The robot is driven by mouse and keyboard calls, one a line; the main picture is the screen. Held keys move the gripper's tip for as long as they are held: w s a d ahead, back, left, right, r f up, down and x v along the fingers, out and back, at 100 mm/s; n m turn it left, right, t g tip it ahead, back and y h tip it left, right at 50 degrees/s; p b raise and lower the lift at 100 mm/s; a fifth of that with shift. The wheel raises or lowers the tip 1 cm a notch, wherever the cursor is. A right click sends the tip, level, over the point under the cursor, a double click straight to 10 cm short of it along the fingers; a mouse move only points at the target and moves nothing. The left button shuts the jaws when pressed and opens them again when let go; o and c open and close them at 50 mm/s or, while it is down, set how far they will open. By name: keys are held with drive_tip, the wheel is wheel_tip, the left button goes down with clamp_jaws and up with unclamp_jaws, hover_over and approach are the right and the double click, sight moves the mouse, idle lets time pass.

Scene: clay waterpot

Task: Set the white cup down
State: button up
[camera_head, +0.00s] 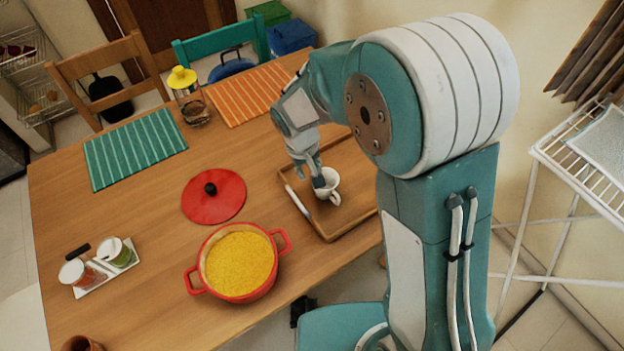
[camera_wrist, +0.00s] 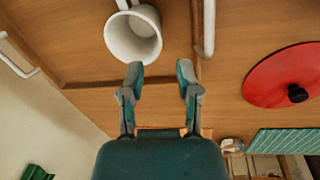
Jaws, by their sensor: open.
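The white cup (camera_head: 330,190) is at the wooden tray (camera_head: 335,236), near its white left handle (camera_head: 298,203). In the wrist view the cup (camera_wrist: 133,38) shows its open mouth, with its handle at the top edge of the picture. My gripper (camera_head: 316,176) is right at the cup in the head view and covers part of it. In the wrist view my gripper (camera_wrist: 160,70) is open, with nothing between its fingers. The left fingertip overlaps the cup's lower rim; I cannot tell whether it touches. The cup's base is hidden.
A red pot (camera_head: 240,262) of yellow food and a red lid (camera_head: 214,196) lie left of the tray. Placemats (camera_head: 134,150), a yellow-topped jar (camera_head: 188,95) and a small condiment tray (camera_head: 100,268) are farther off. Bare table surrounds the lid.

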drive_tip(key=s+d+r+m+t+y, duration=0.1)
drive_tip(key=s+d+r, duration=0.2)
drive_tip(key=d+r, duration=0.35)
drive_tip(key=s+d+r+m+t, duration=0.1)
drive_tip(key=s+d+r, duration=0.2)
drive_tip(key=r, duration=0.7)
drive_tip(key=s+d+r+m+t, duration=0.1)
drive_tip(key=s+d+r, duration=0.1)
drive_tip(key=s, duration=0.3)
drive_tip(key=s+d+r+m+t, duration=0.1)
drive_tip(key=s+d+r, duration=0.2)
drive_tip(key=s+d, duration=0.2)
drive_tip(key=shift+s+m+t+y, duration=0.3)
drive_tip(key=shift+s+m+t, duration=0.1)
drive_tip(key=shift+s, duration=0.4)
